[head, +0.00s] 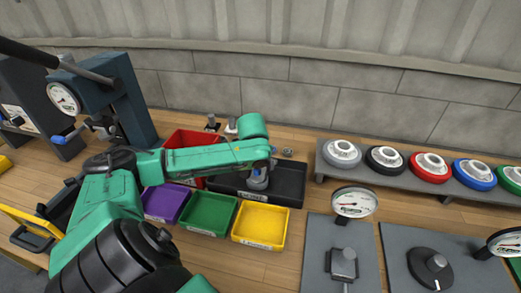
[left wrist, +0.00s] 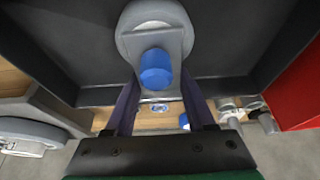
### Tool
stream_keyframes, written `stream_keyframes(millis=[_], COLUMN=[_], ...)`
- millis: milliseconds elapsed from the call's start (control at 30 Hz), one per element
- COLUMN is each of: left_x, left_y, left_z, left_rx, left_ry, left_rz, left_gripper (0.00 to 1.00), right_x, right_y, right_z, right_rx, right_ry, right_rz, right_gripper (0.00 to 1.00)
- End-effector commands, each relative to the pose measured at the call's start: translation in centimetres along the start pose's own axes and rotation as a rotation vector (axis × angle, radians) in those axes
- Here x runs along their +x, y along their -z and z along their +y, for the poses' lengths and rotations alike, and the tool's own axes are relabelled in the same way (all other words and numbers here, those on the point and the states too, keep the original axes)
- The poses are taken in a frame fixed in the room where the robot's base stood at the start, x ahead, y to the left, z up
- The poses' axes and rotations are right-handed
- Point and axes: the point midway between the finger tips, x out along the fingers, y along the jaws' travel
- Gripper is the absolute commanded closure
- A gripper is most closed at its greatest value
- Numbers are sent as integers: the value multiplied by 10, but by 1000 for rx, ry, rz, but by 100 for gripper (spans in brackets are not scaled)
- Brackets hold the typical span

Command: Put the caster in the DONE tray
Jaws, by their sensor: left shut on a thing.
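The caster (left wrist: 152,22) has a grey wheel and plate with a blue cylindrical stem. In the left wrist view it sits between the fingers of my left gripper (left wrist: 160,85), which is shut on it. In the head view the caster (head: 258,181) shows below the end of my green left arm, over the black tray (head: 291,190). The black tray's walls also surround it in the left wrist view (left wrist: 225,88). The tray's front label is too small to read. I cannot tell whether the caster touches the tray floor. My right gripper is not in view.
A red bin (head: 183,139) stands left of the black tray. Purple (head: 165,203), green (head: 208,214) and yellow (head: 260,226) bins sit in front. A grey shelf (head: 325,168) with several coloured wheels is at right. Gauges and grey plates (head: 318,235) lie front right.

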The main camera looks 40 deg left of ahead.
Motion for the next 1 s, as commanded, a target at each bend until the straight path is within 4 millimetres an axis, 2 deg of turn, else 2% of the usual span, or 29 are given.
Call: stream_keyframes(millis=[67,100,167,200,467,633,767,1000], left_x=[-1,-1,-1,-1,0,-13,-42,-111], left_y=[1,1,1,1,-1,1,1,2], left_z=[0,0,0,0,0,-1,-1,-1], left_rx=[0,0,0,0,0,1,3,3], left_ry=[-1,-1,0,0,1,2,4,6], left_rz=[3,3,3,2,-2,1,4,8], left_gripper=[100,38,15,10,10,10,10,10], right_x=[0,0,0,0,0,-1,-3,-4], right_y=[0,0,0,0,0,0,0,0], right_z=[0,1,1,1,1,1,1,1], right_rx=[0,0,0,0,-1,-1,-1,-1], right_ry=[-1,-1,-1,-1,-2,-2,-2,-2], right_rz=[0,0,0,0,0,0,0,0], right_gripper=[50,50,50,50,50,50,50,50])
